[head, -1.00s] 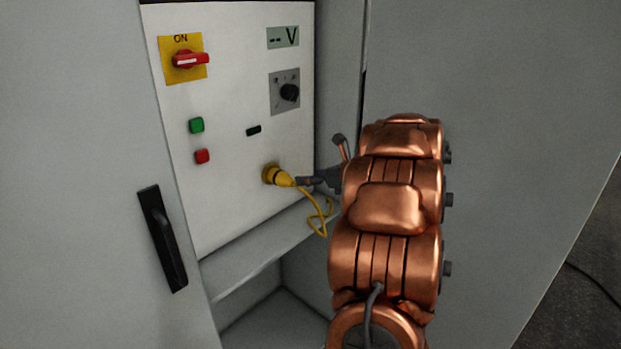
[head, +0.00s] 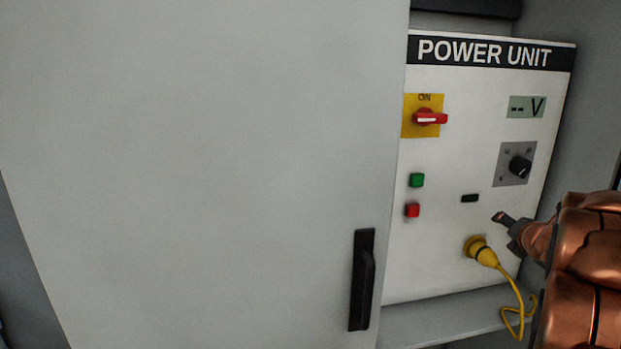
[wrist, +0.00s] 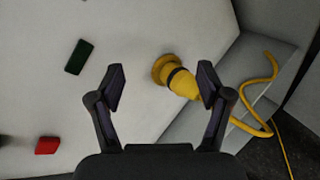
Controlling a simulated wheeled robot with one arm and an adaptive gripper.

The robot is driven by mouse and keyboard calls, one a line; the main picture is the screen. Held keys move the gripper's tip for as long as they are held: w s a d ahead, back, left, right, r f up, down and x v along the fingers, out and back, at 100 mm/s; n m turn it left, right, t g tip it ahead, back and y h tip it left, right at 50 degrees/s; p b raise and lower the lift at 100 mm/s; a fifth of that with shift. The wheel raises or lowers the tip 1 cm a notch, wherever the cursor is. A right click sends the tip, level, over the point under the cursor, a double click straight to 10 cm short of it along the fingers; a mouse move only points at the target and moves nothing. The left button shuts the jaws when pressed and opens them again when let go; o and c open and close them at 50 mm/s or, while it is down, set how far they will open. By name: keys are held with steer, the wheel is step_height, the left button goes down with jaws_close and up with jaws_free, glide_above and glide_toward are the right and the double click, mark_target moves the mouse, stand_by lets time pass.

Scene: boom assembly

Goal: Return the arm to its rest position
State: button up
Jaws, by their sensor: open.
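My gripper (head: 506,222) is in front of the power unit panel (head: 450,245), at the right of the head view. In the wrist view my gripper (wrist: 162,85) has its two fingers apart with nothing between them. The yellow plug (head: 482,252) sits in its socket on the panel, just below and left of my gripper in the head view. The plug also shows in the wrist view (wrist: 182,82), beyond the fingertips and nearer the right finger. Its yellow cable (head: 518,300) hangs down. Much of my copper-coloured arm is cut off at the right edge.
A grey cabinet door (head: 200,170) with a black handle (head: 361,280) fills the left of the head view. The panel carries a red switch (head: 429,118), a green button (head: 416,180), a red button (head: 412,210), a black knob (head: 520,166) and a display (head: 526,106).

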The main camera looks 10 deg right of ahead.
steer(key=s+a+f+m+g+y, duration=0.2)
steer(key=s+a+f+m+g, duration=0.2)
steer(key=s+a+m, duration=0.3)
steer(key=s+a+f+m+g+y, duration=0.2)
steer(key=s+a+f+m+g, duration=0.3)
steer(key=s+a, duration=1)
steer(key=s+a+f+m+g+y, duration=0.2)
steer(key=s+a+f+m+g, duration=0.2)
steer(key=s+a+m, duration=0.7)
steer(key=s+a+g, duration=0.1)
steer(key=a, duration=0.9)
steer(key=shift+f, duration=0.35)
steer(key=shift+d, duration=0.1)
steer(key=shift+c, duration=0.4)
